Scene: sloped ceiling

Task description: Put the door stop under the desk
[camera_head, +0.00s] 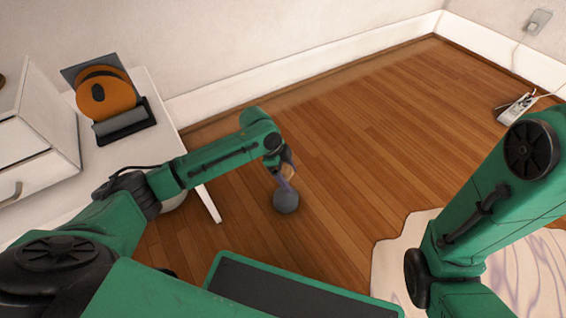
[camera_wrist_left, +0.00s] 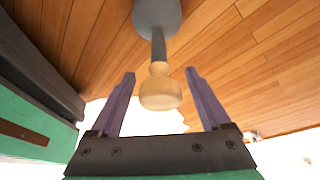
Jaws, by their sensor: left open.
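The door stop (camera_head: 286,202) has a round grey base and stands on the wood floor, right of the white desk. In the left wrist view its grey base (camera_wrist_left: 157,14), dark stem and pale wooden knob (camera_wrist_left: 160,92) show. My left gripper (camera_head: 284,181) is at the door stop, with its upper part partly hidden in the head view. In the left wrist view the open purple fingers (camera_wrist_left: 159,73) lie on either side of the knob, with gaps visible. The white desk (camera_head: 155,133) stands at the left; one leg shows. My right arm shows, but its gripper does not.
An orange and black device (camera_head: 105,97) stands on the desk. A white drawer unit (camera_head: 38,125) is at the far left. A pale rug (camera_head: 393,258) lies at lower right. A power strip (camera_head: 516,108) lies by the right wall. The middle floor is clear.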

